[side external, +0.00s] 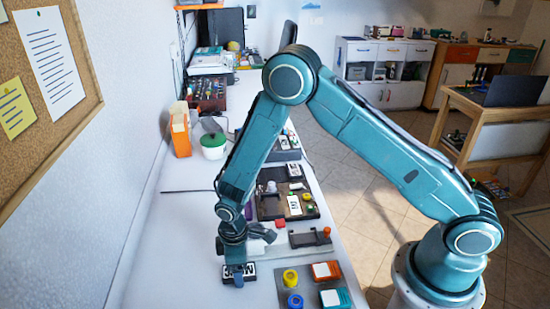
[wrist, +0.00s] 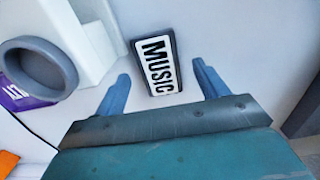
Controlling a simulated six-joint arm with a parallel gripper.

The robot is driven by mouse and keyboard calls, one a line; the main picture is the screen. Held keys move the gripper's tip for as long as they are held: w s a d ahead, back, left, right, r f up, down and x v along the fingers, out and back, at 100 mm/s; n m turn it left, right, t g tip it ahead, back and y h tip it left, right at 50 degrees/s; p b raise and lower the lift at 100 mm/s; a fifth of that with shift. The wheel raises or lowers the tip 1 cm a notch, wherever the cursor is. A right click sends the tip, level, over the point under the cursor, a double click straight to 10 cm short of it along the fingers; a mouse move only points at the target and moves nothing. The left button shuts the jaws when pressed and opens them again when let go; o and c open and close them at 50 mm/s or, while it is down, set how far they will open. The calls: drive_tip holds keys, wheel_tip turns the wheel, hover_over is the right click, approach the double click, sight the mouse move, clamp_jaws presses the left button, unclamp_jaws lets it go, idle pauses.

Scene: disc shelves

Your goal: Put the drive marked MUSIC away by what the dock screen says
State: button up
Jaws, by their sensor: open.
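The drive marked MUSIC (wrist: 157,63) is a dark block with a white label and black letters. It lies on the white table, and in the side view (side external: 232,270) it is partly covered by a finger. My gripper (wrist: 161,90) is open and low over it, with one blue finger on each side of the drive in the wrist view. Clear gaps show between the fingers and the drive there. In the side view my gripper (side external: 238,274) points down at the drive. I cannot make out a dock screen for certain in either view.
A dark round holder (wrist: 38,68) and a purple item (wrist: 22,97) are left of the drive in the wrist view. A grey tray (side external: 318,291) with blue, yellow, orange and teal pieces stands to the right. A dark tray (side external: 268,209) holds labelled items behind.

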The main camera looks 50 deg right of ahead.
drive_tip(key=shift+f, duration=0.75)
drive_tip(key=c, duration=1.2)
drive_tip(key=shift+r, duration=0.1)
drive_tip(key=shift+c, duration=0.2)
wheel_tip(320, 180, up, 20)
idle(0.4)
drive_tip(key=d+f+m, duration=0.2)
drive_tip(key=d+m, duration=0.1)
drive_tip(key=d, duration=0.1)
drive_tip(key=d+f+m, duration=0.2)
drive_tip(key=d+m, duration=0.1)
drive_tip(key=d, duration=0.2)
drive_tip(key=d+f+m, duration=0.2)
drive_tip(key=d+m, duration=0.1)
drive_tip(key=d, duration=0.2)
drive_tip(key=shift+s+f, duration=0.15)
drive_tip(key=shift+f, duration=0.05)
